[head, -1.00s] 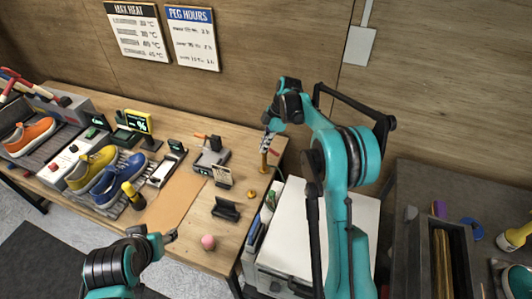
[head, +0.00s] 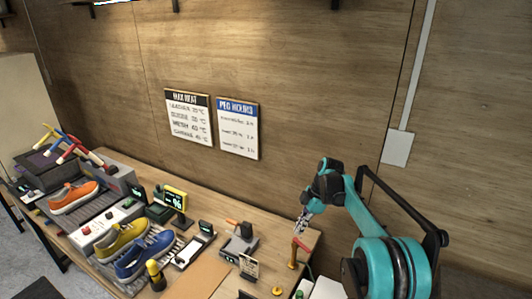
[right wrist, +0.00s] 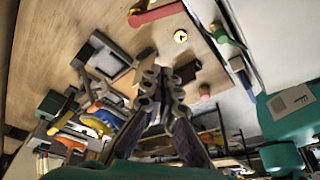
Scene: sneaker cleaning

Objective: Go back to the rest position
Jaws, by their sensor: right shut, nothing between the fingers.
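My right gripper (head: 302,222) hangs at the end of the teal arm over the right end of the wooden table (head: 290,232) in the head view. It is shut and empty, pointing down, close above a small post with a red top (head: 301,244). In the right wrist view the shut fingers (right wrist: 160,75) show in the middle, with the table around them. My left gripper does not show in the head view now.
Orange (head: 73,196), yellow (head: 121,241) and blue (head: 144,254) sneakers sit on racks at the left of the table. A small yellow knob (head: 277,291) and a dark stand lie near the table's right end. Two signs hang on the wall behind.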

